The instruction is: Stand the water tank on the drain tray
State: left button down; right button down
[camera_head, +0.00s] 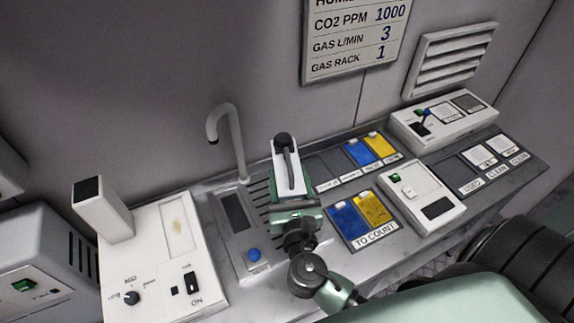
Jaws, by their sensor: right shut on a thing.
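The water tank (280,157) is white with a dark grey cap and handle on top. My right gripper (294,203) is shut on it from the near side, and my arm hides its lower part. The drain tray (259,188) appears to be the dark slotted area just left of and below the tank. The tank is over or beside its right part; I cannot tell whether its base touches the tray. My left gripper is not in view.
A grey tap (232,140) rises behind a panel with a blue button (254,254). A white device with a knob (165,255) stands at left. Right of the tank lie the TO COUNT tray (375,238), a white scale-like box (421,197) and several labelled trays.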

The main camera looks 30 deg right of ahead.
jog(key=shift+w+d+f+m+g+h, duration=0.1)
jog(key=shift+w+m+g+h, duration=0.3)
jog(key=shift+w, duration=0.7)
jog(key=shift+w+f, duration=0.2)
jog(key=shift+w, duration=0.05)
notch_tip(320, 180, down, 7)
jog(key=b, duration=0.7)
jog(key=shift+r, duration=0.15)
jog(key=shift+f+b, duration=0.4)
jog(key=shift+f, duration=0.1)
jog(key=shift+c, duration=2.2)
grip_release()
jog(key=shift+s, duration=0.1)
